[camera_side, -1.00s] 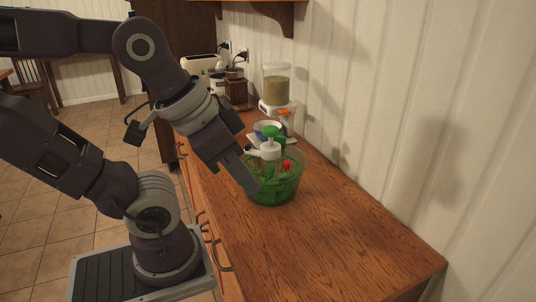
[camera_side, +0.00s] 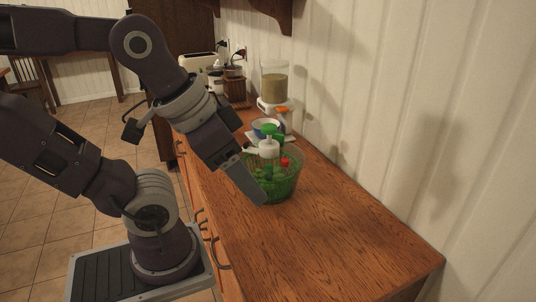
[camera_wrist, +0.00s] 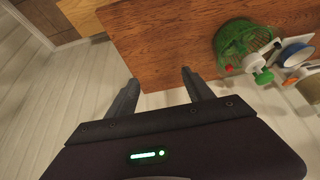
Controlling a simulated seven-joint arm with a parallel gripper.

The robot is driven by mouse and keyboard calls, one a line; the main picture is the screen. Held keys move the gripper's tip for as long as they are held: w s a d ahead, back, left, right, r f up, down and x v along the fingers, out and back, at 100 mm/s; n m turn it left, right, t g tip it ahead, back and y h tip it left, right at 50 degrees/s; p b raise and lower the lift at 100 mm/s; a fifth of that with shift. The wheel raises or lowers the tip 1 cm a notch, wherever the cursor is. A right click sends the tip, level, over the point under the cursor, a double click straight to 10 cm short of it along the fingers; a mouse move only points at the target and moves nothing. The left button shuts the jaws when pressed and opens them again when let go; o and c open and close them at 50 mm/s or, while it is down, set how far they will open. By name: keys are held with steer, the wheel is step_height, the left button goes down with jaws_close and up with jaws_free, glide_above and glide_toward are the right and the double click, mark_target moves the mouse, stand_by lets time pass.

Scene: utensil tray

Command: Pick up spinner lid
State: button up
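The spinner lid appears to be the white piece with a green knob (camera_side: 268,148) at the green bowl's back edge in the side view. It also shows in the wrist view (camera_wrist: 256,66), upper right. The see-through green bowl (camera_side: 284,187) stands on the counter with green contents and a small red item; it shows in the wrist view (camera_wrist: 236,38). My gripper (camera_side: 254,190) overlaps the bowl's left side in the side view. In the wrist view, my gripper (camera_wrist: 160,86) has its two fingers wide apart with nothing between them, away from bowl and lid.
A blue-rimmed bowl (camera_side: 266,125) and a jar appliance with a white base (camera_side: 274,104) stand behind the green bowl. A toaster (camera_side: 196,64) is farther back. A white wall (camera_side: 410,120) bounds the right side. The counter's near end (camera_side: 350,245) is clear.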

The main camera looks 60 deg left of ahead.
mark_target(273, 149)
steer(key=w+a+f+m+g+y, duration=0.2)
steer(key=a+f+m+g+y, duration=0.15)
steer(key=a, duration=0.25)
steer(key=w+a+f+m+g+y, duration=0.3)
steer(key=a+m+g+y, duration=0.1)
steer(key=a, duration=0.2)
steer(key=w+a+f+m+y, duration=0.1)
steer(key=w+a+m+y, duration=0.1)
steer(key=w+m, duration=0.1)
steer(key=w+a+f+m+t+y, duration=0.1)
steer(key=w+a+f+m+y, duration=0.1)
steer(key=w+a+m+y, duration=0.1)
steer(key=w+a+f+m+y, duration=0.2)
steer(key=w+a+m+y, duration=0.1)
steer(key=w, duration=0.3)
steer(key=shift+m+t, duration=0.35)
steer(key=shift+m, duration=0.3)
steer(key=shift+w+a+f, duration=0.1)
steer(key=shift+a+f, duration=0.05)
steer(key=shift+a, duration=0.15)
steer(key=x, duration=0.6)
steer(key=shift+a, duration=0.25)
jaws_close()
